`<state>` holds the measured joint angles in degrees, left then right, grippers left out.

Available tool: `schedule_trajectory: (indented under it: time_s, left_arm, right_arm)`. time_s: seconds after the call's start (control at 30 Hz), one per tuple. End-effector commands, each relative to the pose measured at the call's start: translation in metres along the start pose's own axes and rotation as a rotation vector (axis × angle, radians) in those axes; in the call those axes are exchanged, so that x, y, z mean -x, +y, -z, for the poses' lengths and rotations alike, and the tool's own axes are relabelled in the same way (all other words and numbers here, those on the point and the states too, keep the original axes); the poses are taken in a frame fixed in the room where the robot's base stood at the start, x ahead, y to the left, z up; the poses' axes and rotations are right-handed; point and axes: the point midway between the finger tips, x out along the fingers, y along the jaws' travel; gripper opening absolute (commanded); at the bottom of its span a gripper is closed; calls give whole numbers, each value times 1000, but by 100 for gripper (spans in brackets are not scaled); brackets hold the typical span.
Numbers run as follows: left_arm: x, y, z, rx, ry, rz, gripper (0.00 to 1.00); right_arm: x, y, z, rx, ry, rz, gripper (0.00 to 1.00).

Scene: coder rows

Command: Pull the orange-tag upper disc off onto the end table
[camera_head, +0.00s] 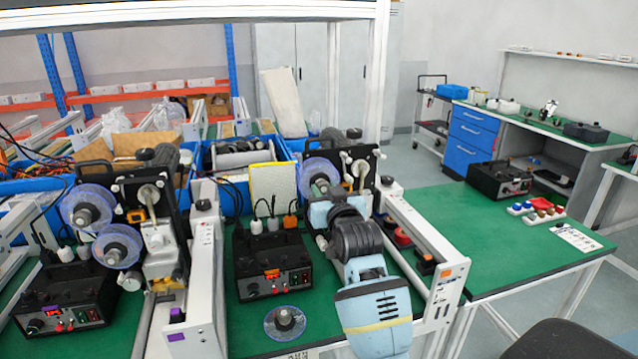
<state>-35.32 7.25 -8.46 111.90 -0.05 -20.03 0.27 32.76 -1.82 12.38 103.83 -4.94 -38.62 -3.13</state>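The orange tag (446,273) is on the near end of the white rail at the right. The machine beside that rail carries a clear, bluish upper disc (313,170) with a grey hub, upright on its left side. My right gripper (325,200) is just below and in front of this disc, at the end of my pale blue and black arm. Its fingers are hard to make out, so I cannot tell whether they touch the disc. My arm hides the lower part of the machine. The end table (480,270) has a green top at the right. My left gripper is not in view.
Another machine at the left holds two clear discs (88,208), near a rail with a purple tag (176,314). A loose disc (285,322) lies on the bench. The end table holds a black box (499,181) and small coloured parts (537,209); its near area is bare.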

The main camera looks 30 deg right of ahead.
Motion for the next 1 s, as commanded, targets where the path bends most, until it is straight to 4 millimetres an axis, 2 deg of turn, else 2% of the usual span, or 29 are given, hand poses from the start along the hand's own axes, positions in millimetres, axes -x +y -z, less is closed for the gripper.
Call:
schedule_trajectory:
  time_s: [0.07,1.0]
  left_arm:
    - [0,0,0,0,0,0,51]
    - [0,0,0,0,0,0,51]
  right_arm:
    - [0,0,0,0,0,0,2]
    - [25,0,0,0,2,0,2]
